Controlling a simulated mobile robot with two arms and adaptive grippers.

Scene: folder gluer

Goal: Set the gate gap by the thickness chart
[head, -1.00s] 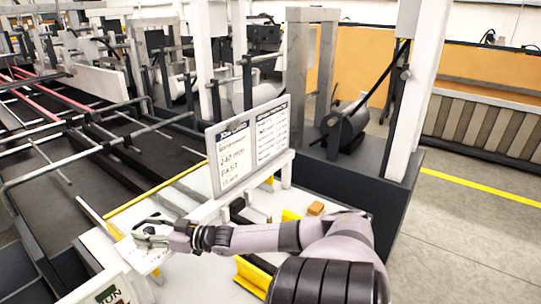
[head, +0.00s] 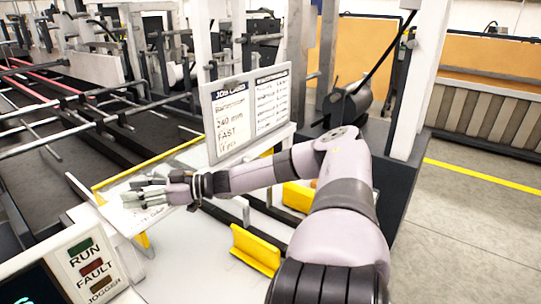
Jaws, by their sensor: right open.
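My right gripper (head: 138,194) is open over a white plate (head: 118,215) at the deck's left side. I cannot tell whether the fingers touch the plate. Yellow brackets stand on the deck, one at the front (head: 256,249) and one partly behind my arm (head: 297,196). I cannot single out the gate. My left gripper is out of view.
A panel with RUN, FAULT and JOGGER lamps (head: 93,266) stands at the lower left. Dark belts and rails (head: 60,175) run along the left. A dark roller (head: 346,106) and white post (head: 425,80) stand behind my arm. Open floor (head: 475,235) lies right.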

